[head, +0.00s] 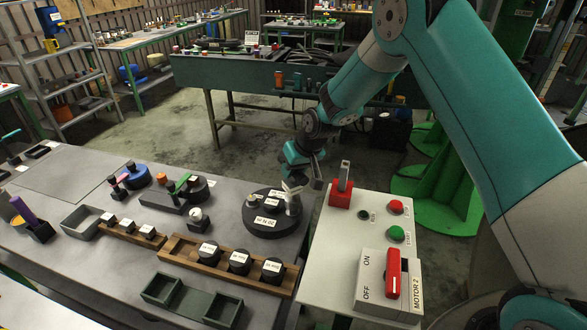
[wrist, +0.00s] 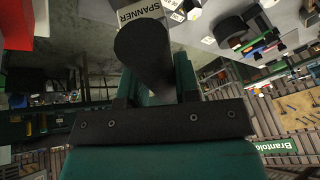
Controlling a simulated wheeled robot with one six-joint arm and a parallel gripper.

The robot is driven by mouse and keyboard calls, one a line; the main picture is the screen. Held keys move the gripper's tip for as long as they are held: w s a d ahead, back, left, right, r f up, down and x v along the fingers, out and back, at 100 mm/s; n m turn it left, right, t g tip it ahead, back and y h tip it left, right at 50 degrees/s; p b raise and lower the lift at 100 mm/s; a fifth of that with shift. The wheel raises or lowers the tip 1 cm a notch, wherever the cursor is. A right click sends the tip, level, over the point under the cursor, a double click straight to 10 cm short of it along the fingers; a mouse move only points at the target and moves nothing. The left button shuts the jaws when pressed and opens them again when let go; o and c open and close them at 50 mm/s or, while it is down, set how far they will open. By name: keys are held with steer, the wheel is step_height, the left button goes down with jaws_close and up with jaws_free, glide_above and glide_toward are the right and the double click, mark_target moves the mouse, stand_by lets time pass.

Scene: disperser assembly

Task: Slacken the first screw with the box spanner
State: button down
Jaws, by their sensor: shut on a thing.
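My gripper (head: 296,178) points down at the right side of a round dark disc (head: 262,228) on the bench. In the wrist view my gripper (wrist: 158,82) is shut on a dark cylindrical handle, the box spanner (wrist: 140,45), with a white label reading SPANNER beyond it. In the head view the light grey lower part of the spanner (head: 293,206) stands roughly upright at the disc's right edge. A small pale knob (head: 251,200) stands on the disc's left side. The screw under the spanner is hidden, so I cannot tell whether the spanner sits on it.
Right of the disc is a control box (head: 337,262) with a red-handled switch (head: 393,275) and buttons. In front is a wooden rack (head: 180,248) with black labelled discs. A bare bench area (head: 75,170) is at far left.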

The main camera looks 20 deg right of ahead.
steer(key=shift+f+b, duration=1)
steer(key=shift+f, duration=0.3)
steer(key=shift+r+n, duration=0.1)
steer(key=shift+n, duration=0.5)
steer(key=n+g+y, duration=0.1)
steer(key=n, duration=0.2)
steer(key=shift+w+d+n+g, duration=0.1)
steer(key=shift+n+g, duration=0.3)
steer(key=n+g, duration=0.1)
steer(key=n, duration=0.2)
steer(key=n+g+y, duration=0.1)
steer(key=n, duration=0.2)
steer(key=shift+w+g, duration=0.1)
steer(key=shift+g, duration=0.2)
steer(key=shift+m, duration=0.3)
steer(key=shift+r, duration=0.1)
